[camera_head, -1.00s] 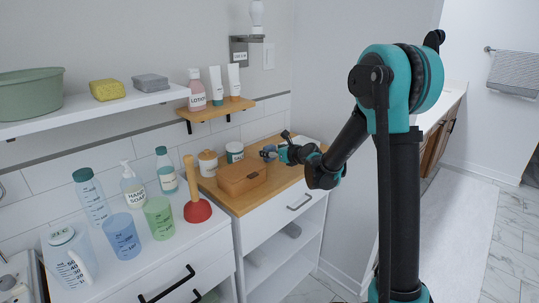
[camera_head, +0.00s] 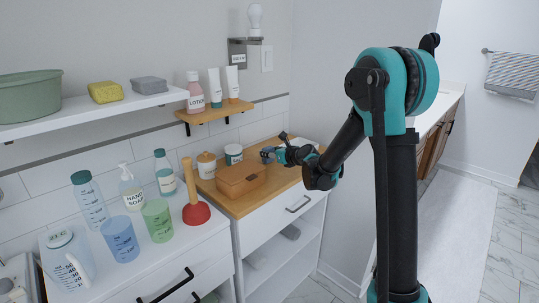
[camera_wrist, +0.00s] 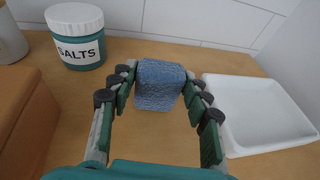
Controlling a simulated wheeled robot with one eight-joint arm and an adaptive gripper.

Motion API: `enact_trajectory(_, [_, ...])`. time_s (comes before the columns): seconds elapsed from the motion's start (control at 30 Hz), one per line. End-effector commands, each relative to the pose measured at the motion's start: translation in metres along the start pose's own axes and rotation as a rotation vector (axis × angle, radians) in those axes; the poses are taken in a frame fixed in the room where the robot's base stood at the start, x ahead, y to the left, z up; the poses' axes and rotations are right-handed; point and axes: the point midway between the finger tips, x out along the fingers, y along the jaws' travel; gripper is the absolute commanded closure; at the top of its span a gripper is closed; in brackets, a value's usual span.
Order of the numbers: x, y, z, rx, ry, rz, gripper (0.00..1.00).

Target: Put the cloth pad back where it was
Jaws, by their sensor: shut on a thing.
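The cloth pad (camera_wrist: 159,84) is a small blue textured block, seen in the wrist view. My gripper (camera_wrist: 157,82) is shut on it, with a finger at each side. In the head view my gripper (camera_head: 270,154) is over the wooden top of the right cabinet, just right of the brown box, with the blue pad (camera_head: 266,154) at its tip. I cannot tell whether the pad touches the wood below it.
In the wrist view a white tray (camera_wrist: 262,145) lies close to the right of my gripper. A salts jar (camera_wrist: 77,50) stands behind left, and the brown box (camera_wrist: 22,115) is at left. Bare wood (camera_wrist: 150,145) lies between the box and the tray.

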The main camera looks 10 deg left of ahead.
Motion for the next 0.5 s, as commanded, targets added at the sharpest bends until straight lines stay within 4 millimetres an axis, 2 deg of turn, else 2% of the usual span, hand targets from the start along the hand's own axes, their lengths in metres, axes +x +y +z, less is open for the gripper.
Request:
enact_trajectory(0.17, [-0.004,0.0,0.013,0.0,0.0,0.0,0.76])
enact_trajectory(0.5, [-0.022,0.0,0.071,0.0,0.0,0.0,0.76])
